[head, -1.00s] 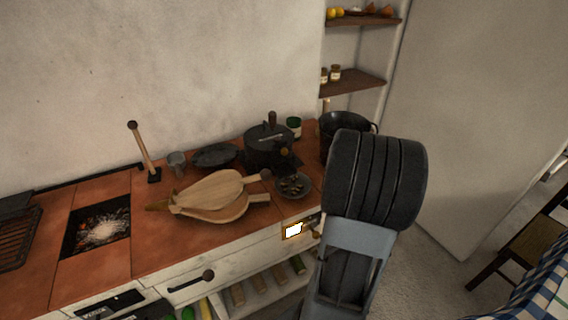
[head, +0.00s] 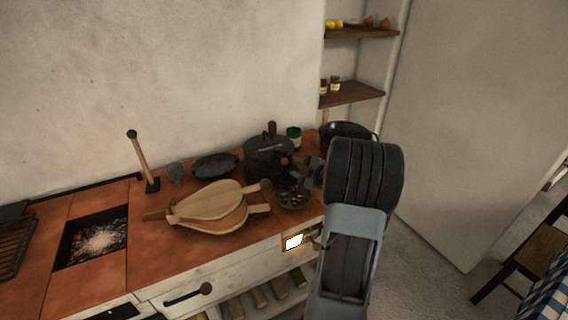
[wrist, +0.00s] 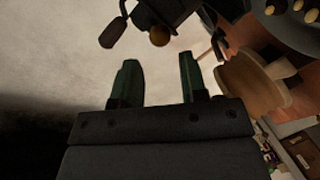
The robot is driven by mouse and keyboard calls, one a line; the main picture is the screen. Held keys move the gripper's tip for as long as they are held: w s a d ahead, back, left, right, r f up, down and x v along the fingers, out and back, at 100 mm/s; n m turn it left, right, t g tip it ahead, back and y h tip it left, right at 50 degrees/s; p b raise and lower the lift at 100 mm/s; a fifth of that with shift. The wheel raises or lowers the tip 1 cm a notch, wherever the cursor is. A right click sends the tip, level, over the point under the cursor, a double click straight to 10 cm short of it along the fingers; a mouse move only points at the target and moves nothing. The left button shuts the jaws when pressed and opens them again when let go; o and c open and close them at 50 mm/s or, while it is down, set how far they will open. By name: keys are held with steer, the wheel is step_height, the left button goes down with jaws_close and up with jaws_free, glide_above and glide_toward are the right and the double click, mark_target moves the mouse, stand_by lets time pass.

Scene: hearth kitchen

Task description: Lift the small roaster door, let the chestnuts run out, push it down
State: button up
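The black roaster (head: 266,152) stands on the tiled counter; in the wrist view its dark body (wrist: 165,12) shows at the top. A round brown knob (wrist: 158,36) on its front sits just beyond the gap between my fingertips. Whether the small door is up or down I cannot tell. My gripper (wrist: 157,68) is open and empty, apart from the knob; in the head view it is partly hidden by my arm, right of the roaster. A dark bowl (head: 293,204) below the roaster front holds several chestnuts (wrist: 298,6).
Wooden bellows (head: 212,205) lie left of the bowl, close to my gripper in the wrist view. A black pot (head: 345,131) stands behind my arm. A dark pan (head: 214,165), a cup (head: 175,172) and a glowing fire pit (head: 95,238) are farther left.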

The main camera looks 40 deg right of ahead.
mark_target(287, 162)
steer(key=x, duration=0.7)
steer(key=shift+w, duration=0.25)
jaws_close()
